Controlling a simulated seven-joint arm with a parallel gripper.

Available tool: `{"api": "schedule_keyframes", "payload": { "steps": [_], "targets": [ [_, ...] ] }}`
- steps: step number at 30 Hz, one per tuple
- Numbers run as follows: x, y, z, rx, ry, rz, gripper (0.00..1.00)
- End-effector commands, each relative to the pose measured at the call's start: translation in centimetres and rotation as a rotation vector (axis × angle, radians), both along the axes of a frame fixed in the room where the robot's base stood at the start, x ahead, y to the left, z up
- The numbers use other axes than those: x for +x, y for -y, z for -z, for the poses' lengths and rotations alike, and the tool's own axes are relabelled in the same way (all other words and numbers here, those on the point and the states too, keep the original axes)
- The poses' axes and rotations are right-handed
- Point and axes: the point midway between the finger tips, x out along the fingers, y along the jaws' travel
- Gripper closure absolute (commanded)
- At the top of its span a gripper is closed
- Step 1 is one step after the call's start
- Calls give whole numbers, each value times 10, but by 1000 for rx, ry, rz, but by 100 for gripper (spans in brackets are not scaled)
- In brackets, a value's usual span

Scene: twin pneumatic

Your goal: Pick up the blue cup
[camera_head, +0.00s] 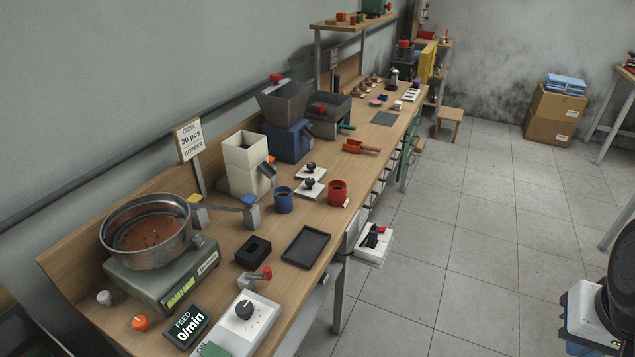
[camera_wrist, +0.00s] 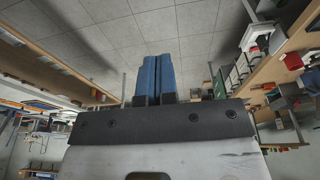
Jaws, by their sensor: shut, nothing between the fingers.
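The blue cup (camera_head: 283,200) stands upright on the wooden bench in the head view, between the cream hopper box and the red cup. Its mouth is open at the top and nothing touches it. My gripper (camera_wrist: 155,62) shows in the wrist view with its two blue fingers together, shut and empty. It points out over the tiled floor, away from the cup. I cannot make out the blue cup in the wrist view.
A red cup (camera_head: 337,193) stands right of the blue cup, and white plates with black knobs (camera_head: 310,180) lie behind. The cream hopper box (camera_head: 247,163) is close on the left. A black tray (camera_head: 306,247) lies in front. The tiled floor (camera_head: 480,220) beside the bench is mostly open.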

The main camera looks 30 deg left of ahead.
Motion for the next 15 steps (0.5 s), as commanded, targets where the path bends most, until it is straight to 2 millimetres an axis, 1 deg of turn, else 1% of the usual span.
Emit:
{"api": "schedule_keyframes", "payload": {
  "steps": [7, 8, 15],
  "targets": [
    [0, 0, 0, 0, 0, 0, 100],
    [0, 0, 0, 0, 0, 0, 97],
    [0, 0, 0, 0, 0, 0, 60]
  ]
}}
